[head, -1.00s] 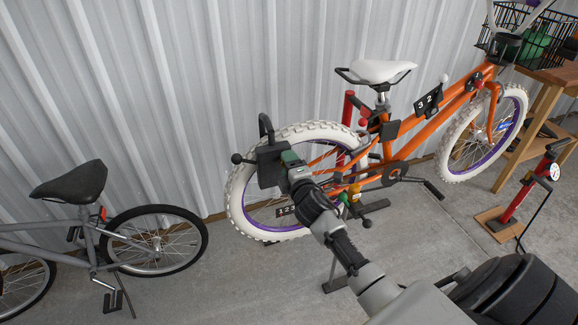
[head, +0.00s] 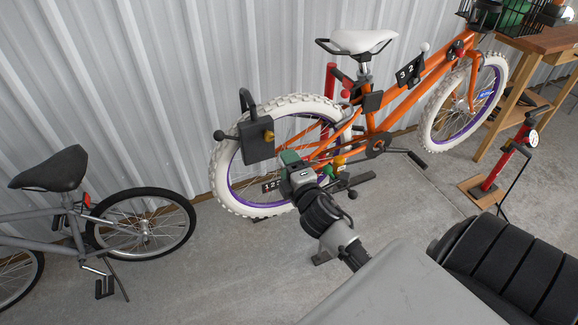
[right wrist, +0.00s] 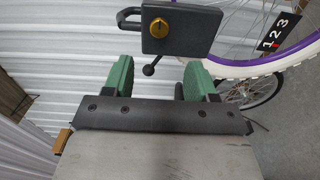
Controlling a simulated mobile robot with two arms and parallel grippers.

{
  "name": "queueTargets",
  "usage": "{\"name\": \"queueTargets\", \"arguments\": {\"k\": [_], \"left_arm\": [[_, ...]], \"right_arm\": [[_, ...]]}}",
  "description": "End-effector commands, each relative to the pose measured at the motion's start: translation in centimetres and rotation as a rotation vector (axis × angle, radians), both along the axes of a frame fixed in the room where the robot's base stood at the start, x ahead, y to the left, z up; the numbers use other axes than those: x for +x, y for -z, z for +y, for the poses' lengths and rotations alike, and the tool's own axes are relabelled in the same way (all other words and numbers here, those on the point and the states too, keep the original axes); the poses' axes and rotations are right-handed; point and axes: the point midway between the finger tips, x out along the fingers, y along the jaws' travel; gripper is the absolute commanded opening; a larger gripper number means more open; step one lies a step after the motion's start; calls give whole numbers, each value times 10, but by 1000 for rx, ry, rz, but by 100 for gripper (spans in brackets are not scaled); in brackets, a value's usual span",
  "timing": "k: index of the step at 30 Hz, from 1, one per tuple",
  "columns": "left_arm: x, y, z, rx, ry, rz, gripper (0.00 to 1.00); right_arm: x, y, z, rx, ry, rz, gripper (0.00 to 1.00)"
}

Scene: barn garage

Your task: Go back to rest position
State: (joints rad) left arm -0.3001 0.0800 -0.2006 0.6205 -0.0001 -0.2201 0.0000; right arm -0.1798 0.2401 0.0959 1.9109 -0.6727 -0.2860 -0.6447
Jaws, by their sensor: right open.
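My right gripper (head: 290,160) is in front of the orange bike's rear wheel. Its green fingers also show in the right wrist view (right wrist: 157,82), spread apart with nothing between them. A dark box with a gold knob and a black handle (head: 256,143) is beside the white rear tyre. In the right wrist view the box (right wrist: 160,40) is beyond the fingertips, with a small ball-ended lever below it. The gripper appears apart from the box. My left gripper is out of view.
The orange bike (head: 400,92) stands along the corrugated wall (head: 200,60). A grey bike (head: 130,225) is at the left. A red floor pump (head: 508,160) and a wooden bench (head: 545,42) are at the right. Concrete floor (head: 240,270) is open in front.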

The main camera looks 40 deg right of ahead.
Motion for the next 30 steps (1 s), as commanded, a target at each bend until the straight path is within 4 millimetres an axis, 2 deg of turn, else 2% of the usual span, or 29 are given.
{"name": "queueTargets", "arguments": {"k": [14, 17, 20, 23, 24, 26, 27, 29, 30], "left_arm": [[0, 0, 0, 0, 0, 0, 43], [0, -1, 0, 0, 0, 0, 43], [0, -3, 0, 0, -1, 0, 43], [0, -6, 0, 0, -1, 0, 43], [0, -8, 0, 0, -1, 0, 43], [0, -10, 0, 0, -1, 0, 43], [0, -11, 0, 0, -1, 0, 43], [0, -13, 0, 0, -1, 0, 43], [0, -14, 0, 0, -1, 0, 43]], "right_arm": [[0, 1, 0, 2, 0, 3, 57], [0, 18, 1, 36, -1, 35, 57], [-3, 63, 5, 134, -1, 117, 57], [-17, 130, 13, 284, 13, 243, 57], [-27, 160, 18, 352, 26, 298, 57], [-44, 202, 26, 452, 52, 379, 57], [-58, 229, 31, 515, 74, 431, 57], [-82, 268, 40, 607, 112, 510, 57], [-100, 293, 47, 667, 142, 562, 57]]}}
